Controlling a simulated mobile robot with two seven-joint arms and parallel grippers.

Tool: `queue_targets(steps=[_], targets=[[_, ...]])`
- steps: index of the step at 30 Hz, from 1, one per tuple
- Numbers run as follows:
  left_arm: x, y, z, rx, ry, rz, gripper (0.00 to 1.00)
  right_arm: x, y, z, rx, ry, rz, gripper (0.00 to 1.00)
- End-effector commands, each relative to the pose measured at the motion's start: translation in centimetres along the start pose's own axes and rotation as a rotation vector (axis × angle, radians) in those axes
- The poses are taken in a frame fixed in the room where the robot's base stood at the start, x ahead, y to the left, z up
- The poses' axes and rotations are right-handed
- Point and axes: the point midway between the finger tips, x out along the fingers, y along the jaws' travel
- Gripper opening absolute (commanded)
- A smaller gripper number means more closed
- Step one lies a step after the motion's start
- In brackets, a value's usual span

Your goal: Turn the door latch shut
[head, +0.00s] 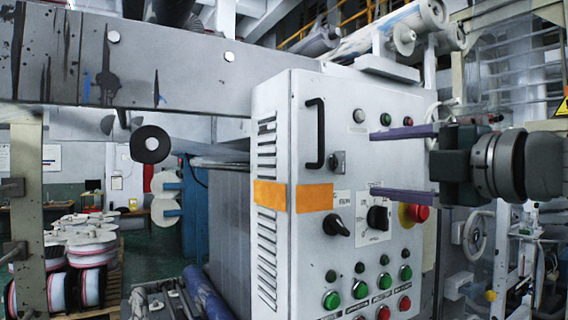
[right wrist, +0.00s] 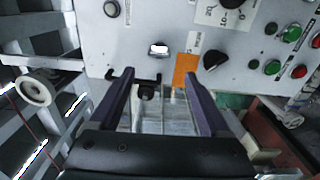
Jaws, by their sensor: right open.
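The door latch (head: 337,161) is a small metal piece with a dark part, on the front of the grey control cabinet (head: 368,104), just right of the black door handle (head: 315,134). In the right wrist view the latch (right wrist: 159,48) shows beyond and between the fingertips. My right gripper (head: 372,163) comes in from the right with its two purple fingers apart and nothing between them. Its fingers also show in the right wrist view (right wrist: 158,76). It looks clear of the latch; the exact gap is hard to tell. My left gripper is not in view.
A black rotary knob (head: 336,225), a selector dial (head: 378,217) and a red emergency button (head: 414,213) stick out below the latch. Orange tape (head: 313,197) crosses the cabinet edge. Several green and red push buttons sit lower. A metal beam (head: 150,60) runs behind at upper left.

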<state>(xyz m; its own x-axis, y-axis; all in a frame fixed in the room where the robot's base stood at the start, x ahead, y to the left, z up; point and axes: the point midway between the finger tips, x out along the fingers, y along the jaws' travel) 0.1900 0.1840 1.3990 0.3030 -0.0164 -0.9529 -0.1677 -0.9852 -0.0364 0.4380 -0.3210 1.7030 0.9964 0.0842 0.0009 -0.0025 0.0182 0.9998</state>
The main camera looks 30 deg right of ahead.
Motion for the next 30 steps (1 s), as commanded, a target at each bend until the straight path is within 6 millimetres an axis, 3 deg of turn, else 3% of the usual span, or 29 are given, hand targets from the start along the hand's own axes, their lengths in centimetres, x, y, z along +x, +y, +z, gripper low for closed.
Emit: queue_targets(steps=[1,7,26,30], targets=[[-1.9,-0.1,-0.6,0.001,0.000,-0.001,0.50,-0.5,0.9,0.0,0.015,-0.001,-0.004,0.80],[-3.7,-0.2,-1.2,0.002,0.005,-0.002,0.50,-1.7,0.6,0.1,0.008,-0.003,-0.002,0.80],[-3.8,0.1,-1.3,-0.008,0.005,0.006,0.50,-2.1,0.2,0.1,0.002,-0.006,-0.001,0.80],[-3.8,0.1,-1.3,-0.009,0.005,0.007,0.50,-2.8,-1.6,0.8,0.087,-0.071,-0.031,0.80]])
